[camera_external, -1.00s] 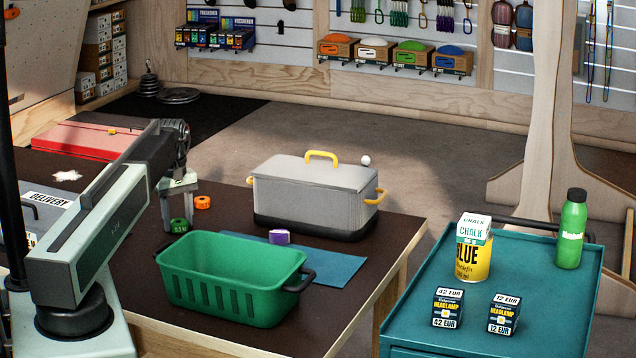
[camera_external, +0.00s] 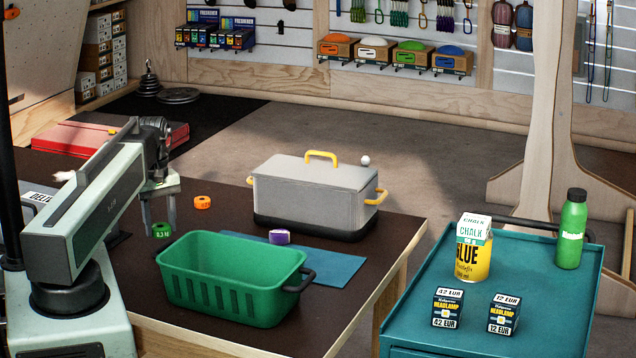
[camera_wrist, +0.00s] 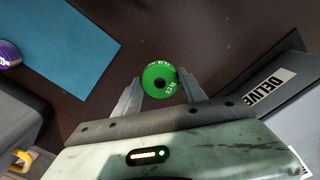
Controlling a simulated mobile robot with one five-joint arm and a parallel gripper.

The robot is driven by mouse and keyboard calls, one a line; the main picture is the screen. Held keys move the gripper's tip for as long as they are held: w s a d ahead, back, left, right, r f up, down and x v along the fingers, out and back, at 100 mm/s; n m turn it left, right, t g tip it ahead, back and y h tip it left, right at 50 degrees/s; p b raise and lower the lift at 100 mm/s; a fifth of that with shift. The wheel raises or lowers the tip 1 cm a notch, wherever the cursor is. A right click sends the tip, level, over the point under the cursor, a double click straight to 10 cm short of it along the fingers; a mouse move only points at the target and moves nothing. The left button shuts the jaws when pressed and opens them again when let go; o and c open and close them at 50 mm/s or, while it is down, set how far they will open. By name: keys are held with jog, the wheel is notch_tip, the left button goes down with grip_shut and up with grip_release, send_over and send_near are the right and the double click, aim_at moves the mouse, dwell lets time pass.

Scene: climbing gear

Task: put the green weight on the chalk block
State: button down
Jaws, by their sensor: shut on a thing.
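The green weight (camera_external: 162,231) is a small ring-shaped disc with white lettering. My gripper (camera_external: 160,222) points down and is shut on it, at the left part of the dark table, left of the green basket. In the wrist view the weight (camera_wrist: 160,90) sits between my fingertips (camera_wrist: 160,80). The weight's height above the table is hard to tell.
The green basket (camera_external: 215,293) stands in front of the blue mat (camera_external: 335,267), between my gripper and the table's front. A grey lidded box (camera_external: 312,190) stands behind the block. An orange ring (camera_external: 202,202) lies behind my gripper. A grey DELIVERY box (camera_wrist: 265,100) is close by.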

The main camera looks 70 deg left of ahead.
jog(key=shift+s+d+r, duration=0.1)
jog(key=shift+s+d, duration=0.3)
jog(key=shift+d, duration=0.2)
jog(key=shift+s+d+r, duration=0.1)
jog(key=shift+s+d, duration=0.25)
jog(key=shift+d, duration=0.25)
